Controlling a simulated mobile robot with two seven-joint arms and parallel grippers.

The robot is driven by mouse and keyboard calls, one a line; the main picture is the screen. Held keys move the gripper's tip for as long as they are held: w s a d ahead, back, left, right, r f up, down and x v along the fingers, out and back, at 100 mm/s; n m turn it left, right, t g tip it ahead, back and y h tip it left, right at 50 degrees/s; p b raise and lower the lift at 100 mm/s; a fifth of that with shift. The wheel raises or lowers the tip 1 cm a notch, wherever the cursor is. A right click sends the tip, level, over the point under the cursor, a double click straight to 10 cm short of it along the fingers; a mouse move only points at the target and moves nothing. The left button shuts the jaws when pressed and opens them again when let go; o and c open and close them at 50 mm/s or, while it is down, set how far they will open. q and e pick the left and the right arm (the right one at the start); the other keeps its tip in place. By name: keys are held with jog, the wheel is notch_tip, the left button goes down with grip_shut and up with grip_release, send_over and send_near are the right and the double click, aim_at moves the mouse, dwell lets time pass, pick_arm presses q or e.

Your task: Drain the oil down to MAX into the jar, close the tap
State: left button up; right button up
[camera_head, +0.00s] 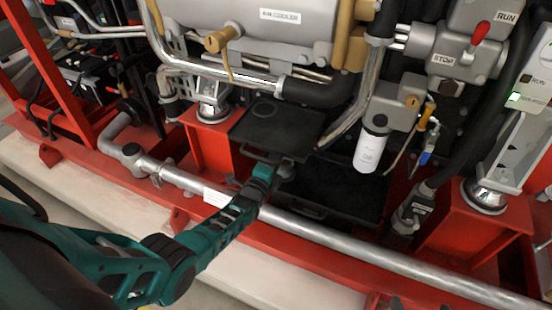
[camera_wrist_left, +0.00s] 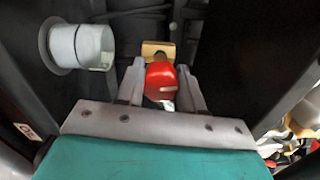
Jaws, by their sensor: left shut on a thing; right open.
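In the left wrist view, my left gripper (camera_wrist_left: 162,95) is shut on a red tap handle (camera_wrist_left: 160,78), with a brass piece (camera_wrist_left: 158,50) just behind it. I cannot tell from this whether the tap is open or shut. I can make out no jar, oil level or MAX mark.
A dark tray (camera_head: 335,195) lies below the machine. A silver pipe (camera_head: 345,243) runs along the red frame (camera_head: 205,145) in front. A white filter (camera_head: 370,150) and a blue-handled valve (camera_head: 425,158) stand to the right. A pale cylinder (camera_wrist_left: 80,46) is left of my left gripper.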

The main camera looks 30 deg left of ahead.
pick_arm(q)
jog(key=shift+d+m, duration=0.3)
jog(key=shift+m, duration=0.6)
jog(key=o, duration=1)
jog(key=shift+a, duration=0.1)
jog(key=shift+o, duration=0.2)
jog(key=shift+s, duration=0.2)
jog(key=s+p, duration=0.4)
jog(key=s, duration=0.8)
jog(key=shift+s+d, duration=0.2)
jog(key=shift+d, duration=0.15)
